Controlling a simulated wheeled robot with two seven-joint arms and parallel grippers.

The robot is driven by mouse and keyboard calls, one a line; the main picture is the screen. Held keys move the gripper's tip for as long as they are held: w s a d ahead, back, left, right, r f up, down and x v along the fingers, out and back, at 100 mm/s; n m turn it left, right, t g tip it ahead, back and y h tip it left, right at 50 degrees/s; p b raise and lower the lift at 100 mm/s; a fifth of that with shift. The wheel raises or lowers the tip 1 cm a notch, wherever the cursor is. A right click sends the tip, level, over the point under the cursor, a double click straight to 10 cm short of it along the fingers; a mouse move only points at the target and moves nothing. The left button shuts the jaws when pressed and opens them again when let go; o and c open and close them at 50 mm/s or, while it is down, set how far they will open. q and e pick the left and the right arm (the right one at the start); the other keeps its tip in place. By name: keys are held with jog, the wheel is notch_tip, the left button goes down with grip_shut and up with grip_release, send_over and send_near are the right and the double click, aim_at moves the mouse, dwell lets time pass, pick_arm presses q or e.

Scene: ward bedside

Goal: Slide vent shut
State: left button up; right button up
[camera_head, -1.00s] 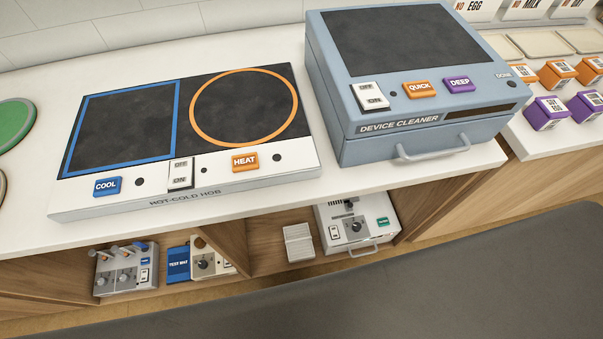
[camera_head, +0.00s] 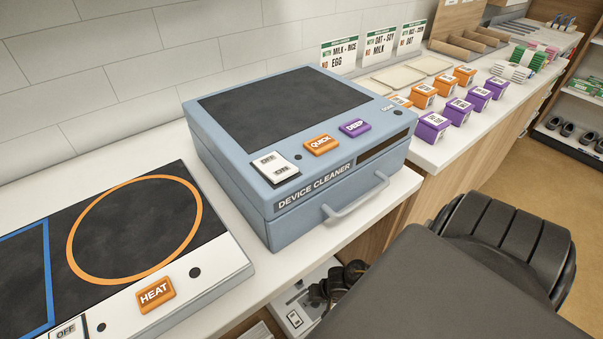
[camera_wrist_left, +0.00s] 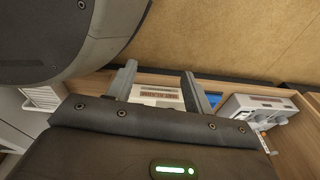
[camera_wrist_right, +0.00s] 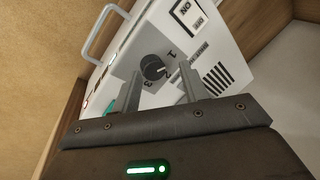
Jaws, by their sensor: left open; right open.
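A white device with a numbered dial (camera_wrist_right: 153,68), a row of dark vent slots (camera_wrist_right: 218,79) and an ON/OFF switch (camera_wrist_right: 188,14) fills the middle of the right wrist view. My right gripper (camera_wrist_right: 158,73) is open, its fingertips on either side of the dial in that picture; contact cannot be told. In the head view the white device (camera_head: 296,318) is partly hidden by my right gripper (camera_head: 340,284) and the counter above. My left gripper (camera_wrist_left: 160,84) is open and empty in the left wrist view, pointing towards the lower shelf. It is outside the head view.
The device cleaner (camera_head: 245,180) and hot-cold hob (camera_head: 215,277) stand on the counter. A wooden wall (camera_wrist_right: 270,45) stands close to the device. In the left wrist view, a knobbed unit (camera_wrist_left: 258,108) and a blue item (camera_wrist_left: 213,99) sit on the shelf.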

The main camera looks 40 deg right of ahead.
pick_arm(q)
jog(key=w+b, duration=0.1)
jog(key=w+r+b, duration=0.1)
jog(key=w, duration=0.1)
jog(key=w+d+r+b, duration=0.1)
jog(key=shift+w+r, duration=0.2)
jog(key=shift+w, duration=0.15)
pick_arm(e)
jog(key=w+d+r+m, duration=0.3)
jog(key=w+r+m, duration=0.2)
jog(key=w+r, duration=0.2)
jog(key=shift+r+h, duration=0.3)
jog(key=shift+r, duration=0.3)
pick_arm(q)
jog(key=shift+d, duration=0.1)
pick_arm(e)
jog(key=shift+w+f, duration=0.1)
jog(key=b+x, duration=0.5)
jog(key=x, duration=0.5)
jog(key=shift+w+a, duration=0.1)
jog(key=shift+w, duration=0.05)
pick_arm(q)
jog(key=w+d+r+t, duration=0.1)
jog(key=w+r, duration=0.3)
jog(key=r, duration=0.9)
jog(key=shift+w+d+b, duration=0.2)
jog(key=shift+d+b, duration=0.1)
pick_arm(e)
jog(key=shift+w+f+t, duration=0.15)
jog(key=shift+f+t, duration=0.15)
